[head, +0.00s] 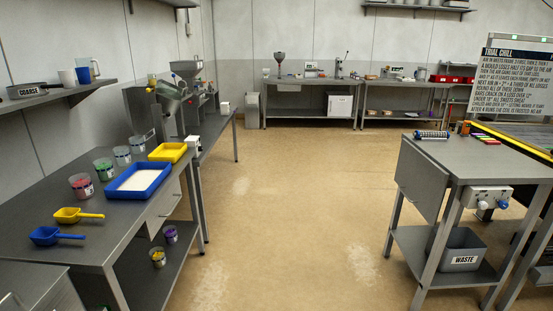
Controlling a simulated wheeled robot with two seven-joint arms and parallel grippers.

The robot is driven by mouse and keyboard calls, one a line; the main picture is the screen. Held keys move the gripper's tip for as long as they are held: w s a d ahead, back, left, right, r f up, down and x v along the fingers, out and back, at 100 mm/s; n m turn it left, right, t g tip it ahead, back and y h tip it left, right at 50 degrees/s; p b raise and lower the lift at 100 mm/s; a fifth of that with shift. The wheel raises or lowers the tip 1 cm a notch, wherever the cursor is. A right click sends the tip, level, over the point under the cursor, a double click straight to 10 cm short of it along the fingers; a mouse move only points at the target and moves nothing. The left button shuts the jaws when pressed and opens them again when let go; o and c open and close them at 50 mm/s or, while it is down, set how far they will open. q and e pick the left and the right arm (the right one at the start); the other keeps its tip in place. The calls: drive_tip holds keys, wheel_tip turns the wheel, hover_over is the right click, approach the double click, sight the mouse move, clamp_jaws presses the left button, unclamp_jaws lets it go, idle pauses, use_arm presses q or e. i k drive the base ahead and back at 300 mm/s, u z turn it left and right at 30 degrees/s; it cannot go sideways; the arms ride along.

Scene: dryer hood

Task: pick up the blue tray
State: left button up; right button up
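The blue tray (119,192) is a shallow rectangular tray with a white layer inside. It sits on the grey metal workbench (97,222) at the left, near that bench's right edge. Neither of my grippers shows in the head view, so their state and their distance from the tray cannot be seen.
A yellow tray (167,152) is just behind the blue one. Several clear cups, including a red-filled one (81,186), stand to its left. A yellow scoop (70,215) and a blue scoop (47,236) lie in front. Open floor (285,210) separates this bench from the right table (462,157).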

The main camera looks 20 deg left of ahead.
sight(139, 181)
drive_tip(key=u, duration=0.2)
drive_tip(key=i, duration=1.95)
drive_tip(key=u, duration=1.3)
drive_tip(key=i, duration=1.1)
drive_tip(key=u, duration=1.25)
